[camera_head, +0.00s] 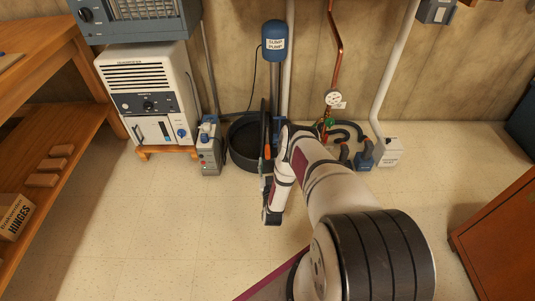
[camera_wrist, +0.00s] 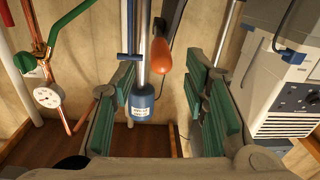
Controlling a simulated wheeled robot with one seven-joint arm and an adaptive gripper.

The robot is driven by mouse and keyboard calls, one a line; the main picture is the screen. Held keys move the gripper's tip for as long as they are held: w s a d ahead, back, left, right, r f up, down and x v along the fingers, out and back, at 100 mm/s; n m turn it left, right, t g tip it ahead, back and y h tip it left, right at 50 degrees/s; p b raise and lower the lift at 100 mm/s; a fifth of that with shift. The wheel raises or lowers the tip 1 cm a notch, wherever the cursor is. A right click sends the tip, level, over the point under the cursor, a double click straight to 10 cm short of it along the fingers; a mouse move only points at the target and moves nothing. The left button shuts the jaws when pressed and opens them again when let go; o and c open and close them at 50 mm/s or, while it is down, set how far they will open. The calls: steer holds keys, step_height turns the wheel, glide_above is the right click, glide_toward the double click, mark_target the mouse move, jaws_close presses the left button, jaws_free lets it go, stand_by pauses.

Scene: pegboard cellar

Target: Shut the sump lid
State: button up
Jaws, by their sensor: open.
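The sump basin (camera_head: 242,158) is a round black pit against the back wall. Its dark lid (camera_head: 264,112) stands up at the basin's right side, seen nearly edge-on, so the basin is uncovered. An orange grip (camera_head: 267,151) is on the lid; it also shows in the wrist view (camera_wrist: 174,58). My gripper (camera_wrist: 160,85) is open, with green-padded fingers apart. In the wrist view, which is upside down, the orange grip appears between the fingers and beyond them. I see no contact. In the head view my arm hides part of the lid's right side.
The blue sump pump (camera_head: 274,42) rises on its pole behind the basin. A dehumidifier (camera_head: 150,85) and small grey unit (camera_head: 209,150) stand left. A copper pipe with a gauge (camera_head: 333,98) and hoses are right. The floor in front (camera_head: 160,230) is clear.

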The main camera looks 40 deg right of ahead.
mark_target(267, 150)
steer(key=b+x, duration=0.3)
steer(key=x, duration=0.5)
steer(key=shift+w, duration=0.1)
jaws_close()
